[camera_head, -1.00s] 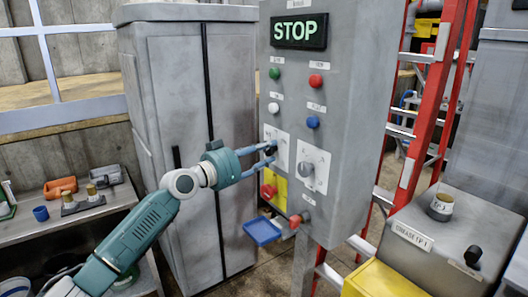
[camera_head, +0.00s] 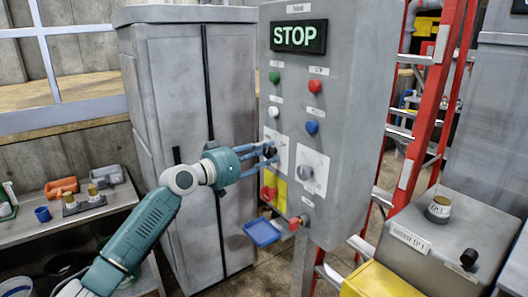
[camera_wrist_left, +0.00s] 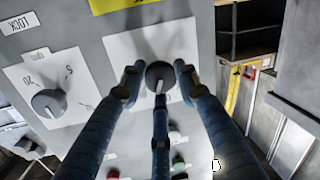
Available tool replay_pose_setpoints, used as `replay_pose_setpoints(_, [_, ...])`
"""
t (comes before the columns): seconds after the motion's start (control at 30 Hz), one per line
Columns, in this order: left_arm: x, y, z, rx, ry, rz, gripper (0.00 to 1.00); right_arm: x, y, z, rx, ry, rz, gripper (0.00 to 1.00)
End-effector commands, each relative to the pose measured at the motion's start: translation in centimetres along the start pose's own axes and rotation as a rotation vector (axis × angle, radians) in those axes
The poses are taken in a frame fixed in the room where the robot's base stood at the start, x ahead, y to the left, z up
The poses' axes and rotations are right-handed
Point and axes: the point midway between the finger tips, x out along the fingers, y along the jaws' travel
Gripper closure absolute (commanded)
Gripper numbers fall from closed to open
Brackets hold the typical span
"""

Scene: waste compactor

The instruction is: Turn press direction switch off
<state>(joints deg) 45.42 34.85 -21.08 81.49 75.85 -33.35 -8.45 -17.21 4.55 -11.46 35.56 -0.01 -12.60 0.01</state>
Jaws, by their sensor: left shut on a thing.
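The press direction switch looks to be the black round knob (camera_head: 270,151) on a white plate at the left of the grey control panel (camera_head: 345,130). My left gripper (camera_head: 266,154) is at this knob, its blue fingers reaching in from the left. In the left wrist view the knob (camera_wrist_left: 160,75) has a pale pointer line and sits between the fingertips (camera_wrist_left: 160,82), which are shut on it. The fingers partly cover the plate and its markings. My right gripper is in no view.
A grey dial (camera_head: 307,172) sits right of the knob, with a red button on a yellow plate (camera_head: 270,187) below. Green, red, white and blue buttons are above, under a lit STOP sign (camera_head: 298,37). A blue tray (camera_head: 262,232) hangs below. A red ladder (camera_head: 428,120) stands right.

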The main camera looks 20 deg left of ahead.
Motion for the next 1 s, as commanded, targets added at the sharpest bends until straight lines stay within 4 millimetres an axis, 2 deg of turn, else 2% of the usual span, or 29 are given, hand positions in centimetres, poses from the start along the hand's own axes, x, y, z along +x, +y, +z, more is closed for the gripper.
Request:
replay_pose_setpoints(0.2, [0.0,0.0,-0.3,-0.180,-0.025,0.002,0.94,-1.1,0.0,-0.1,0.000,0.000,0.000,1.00])
replay_pose_setpoints(0.5, [0.0,-0.1,-0.3,-0.355,-0.051,0.004,0.94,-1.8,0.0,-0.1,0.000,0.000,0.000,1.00])
replay_pose_setpoints(1.0, [0.0,-0.1,-0.2,-0.433,-0.063,0.005,0.94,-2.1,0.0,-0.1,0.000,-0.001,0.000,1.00])
